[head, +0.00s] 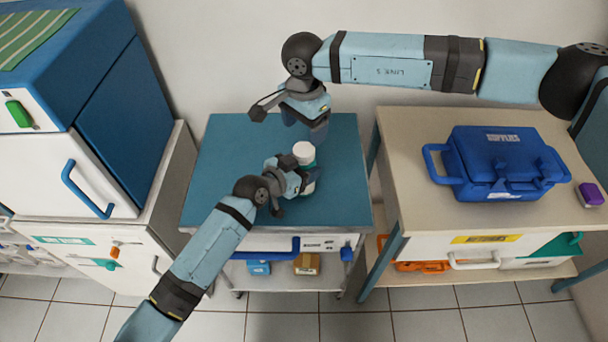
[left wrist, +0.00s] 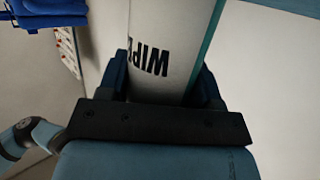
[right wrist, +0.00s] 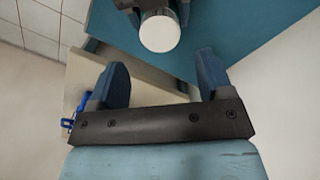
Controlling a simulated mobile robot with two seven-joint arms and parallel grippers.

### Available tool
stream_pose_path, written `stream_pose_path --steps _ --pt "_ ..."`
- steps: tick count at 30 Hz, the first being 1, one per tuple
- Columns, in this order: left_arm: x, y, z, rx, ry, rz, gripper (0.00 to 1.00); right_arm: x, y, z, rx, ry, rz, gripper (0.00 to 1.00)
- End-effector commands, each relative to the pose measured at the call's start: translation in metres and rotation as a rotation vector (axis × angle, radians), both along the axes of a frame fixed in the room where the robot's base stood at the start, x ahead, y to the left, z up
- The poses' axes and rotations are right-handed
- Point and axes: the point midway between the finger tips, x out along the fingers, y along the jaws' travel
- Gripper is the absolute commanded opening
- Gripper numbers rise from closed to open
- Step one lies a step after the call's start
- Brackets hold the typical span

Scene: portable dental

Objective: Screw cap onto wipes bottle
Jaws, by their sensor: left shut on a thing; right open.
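The wipes bottle (head: 307,186) is white with a teal band and stands upright at the right part of the blue cart top. Its dark lettering "WIP" (left wrist: 150,64) shows in the left wrist view. A round white cap (head: 304,151) is at the bottle's top, also seen from above in the right wrist view (right wrist: 160,32). I cannot tell how tightly it sits. My left gripper (head: 300,176) is shut around the bottle's body. My right gripper (head: 305,124) is open and empty, behind and above the cap, apart from it; its fingers (right wrist: 157,72) show nothing between them.
The blue cart top (head: 232,165) is otherwise clear. A beige table (head: 405,190) to the right carries a blue supplies case (head: 500,165) and a small purple-topped item (head: 590,194). A white and blue cabinet (head: 90,150) stands left. A wall is close behind.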

Motion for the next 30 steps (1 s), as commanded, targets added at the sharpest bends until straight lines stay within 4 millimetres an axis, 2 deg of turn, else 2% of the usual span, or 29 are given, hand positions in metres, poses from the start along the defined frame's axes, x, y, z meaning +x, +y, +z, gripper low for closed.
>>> stream_pose_path --steps 6,12,17,25,26,30 --pt "0.000 0.000 0.000 0.000 0.000 0.000 0.00 -0.001 0.000 -0.035 -0.001 0.002 0.000 0.73" --pt "0.000 0.000 0.000 0.000 0.000 0.000 0.00 -0.001 0.000 -0.061 -0.001 0.001 0.000 0.73" --pt "0.000 0.000 0.000 0.000 0.000 0.000 0.00 -0.001 0.000 -0.069 0.000 0.000 -0.001 0.73" --pt "0.000 0.000 0.000 0.000 0.000 0.000 0.00 0.000 0.000 -0.070 0.000 0.000 0.000 0.73" --pt "0.000 0.000 0.000 0.000 0.000 0.000 0.00 0.000 0.000 -0.070 0.000 0.000 0.000 0.69" --pt "0.000 0.000 0.000 0.000 0.000 0.000 0.00 0.000 0.000 -0.070 0.000 0.000 0.000 0.36"
